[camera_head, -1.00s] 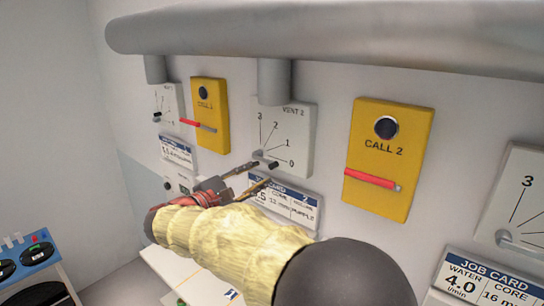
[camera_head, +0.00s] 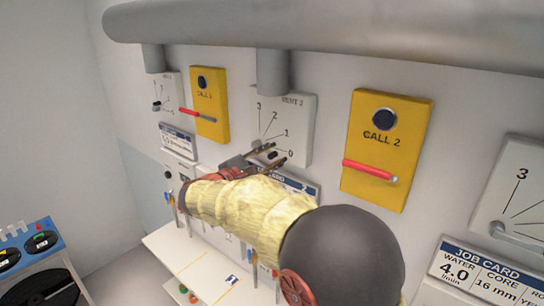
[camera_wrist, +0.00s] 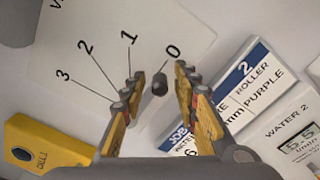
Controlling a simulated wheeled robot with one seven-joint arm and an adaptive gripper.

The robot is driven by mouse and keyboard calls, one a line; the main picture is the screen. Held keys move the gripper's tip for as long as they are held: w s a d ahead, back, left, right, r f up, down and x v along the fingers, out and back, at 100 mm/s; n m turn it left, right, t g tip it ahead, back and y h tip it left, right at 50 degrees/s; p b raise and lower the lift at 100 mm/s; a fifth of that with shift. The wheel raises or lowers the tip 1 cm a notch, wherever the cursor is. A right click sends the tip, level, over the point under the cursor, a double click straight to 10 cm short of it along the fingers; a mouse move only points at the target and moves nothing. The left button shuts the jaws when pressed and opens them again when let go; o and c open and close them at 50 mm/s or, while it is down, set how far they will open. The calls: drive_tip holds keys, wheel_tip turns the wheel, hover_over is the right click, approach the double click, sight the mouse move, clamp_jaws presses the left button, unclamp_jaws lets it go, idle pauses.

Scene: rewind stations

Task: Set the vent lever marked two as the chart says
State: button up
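The vent 2 panel (camera_head: 297,112) is a white plate on the wall with marks 0 to 3. Its lever ends in a dark knob (camera_wrist: 160,85), which in the wrist view lies between my fingers, near the mark 0. My gripper (camera_wrist: 160,88) is open, with one finger on each side of the knob and a gap showing on both sides. In the head view my gripper (camera_head: 279,155) is at the lower part of the panel and partly hides the lever. The job card 2 (camera_wrist: 240,90) is below the panel, partly behind my gripper.
A yellow CALL 2 box (camera_head: 387,152) with a red handle is to the right. Another yellow call box (camera_head: 209,104) and another vent panel (camera_head: 167,92) are to the left. A thick grey pipe (camera_head: 330,38) runs above. A white shelf (camera_head: 185,255) is below.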

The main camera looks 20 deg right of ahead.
drive_tip(key=shift+c, duration=1.2)
drive_tip(key=shift+f, duration=0.15)
drive_tip(key=c, duration=0.4)
clamp_jaws()
